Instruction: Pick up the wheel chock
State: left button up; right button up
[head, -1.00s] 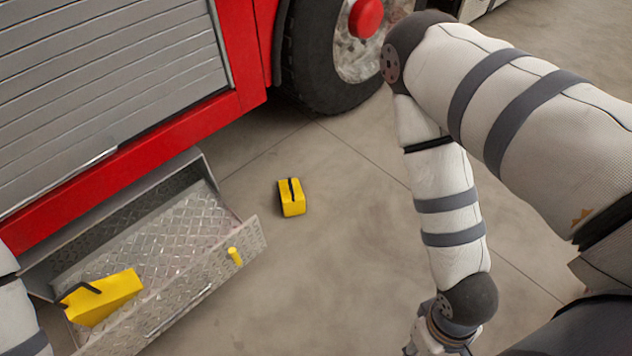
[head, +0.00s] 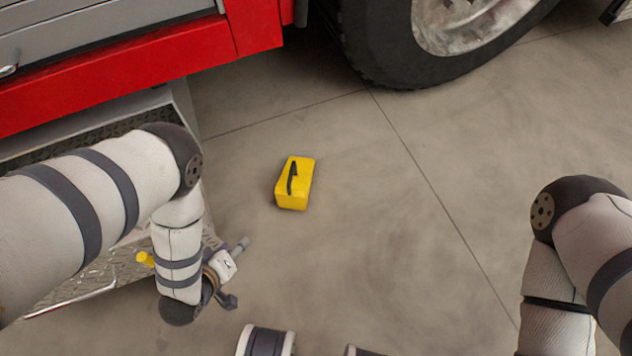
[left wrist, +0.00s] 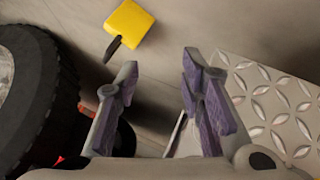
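The wheel chock (head: 294,184), a yellow block with a black handle on top, lies on the concrete floor in the middle of the head view. It also shows at the top of the left wrist view (left wrist: 131,24), beyond the fingertips. My left gripper (head: 238,272) is below and left of the chock in the head view, apart from it. In the left wrist view its two purple-padded fingers (left wrist: 158,70) stand wide apart with nothing between them. My right arm is at the right edge of the head view; its gripper is out of the frame.
A truck tire (head: 385,50) is at the back. Floor right of the chock is clear.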

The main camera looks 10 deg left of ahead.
pick_arm(q)
jog(key=w+f+n+t+b, duration=0.2)
jog(key=w+f+t+b, duration=0.15)
jog(key=w+f, duration=0.35)
jog(key=n+t+h+b, duration=0.35)
jog(key=t+b, duration=0.25)
jog(key=b, duration=0.3)
send_near(289, 176)
jog(key=shift+y, duration=0.35)
jog(key=w+b, duration=0.1)
jog(key=w, duration=0.2)
jog(key=w+d+b, duration=0.1)
jog(key=w+b, duration=0.1)
jog(key=w, duration=0.2)
jog(key=w+d+f+b, duration=0.1)
jog(key=w, duration=0.2)
jog(key=shift+w, duration=0.3)
jog(key=shift+n, duration=0.25)
grip_shut()
pick_arm(e)
jog(key=s+f+g, duration=0.2)
jog(key=s+f, duration=0.2)
jog(key=f, duration=1.2)
jog(key=shift+a+g, duration=0.4)
jog(key=shift+a, duration=0.05)
pick_arm(q)
jog(key=shift+r, duration=0.15)
pick_arm(e)
jog(key=shift+f, duration=0.1)
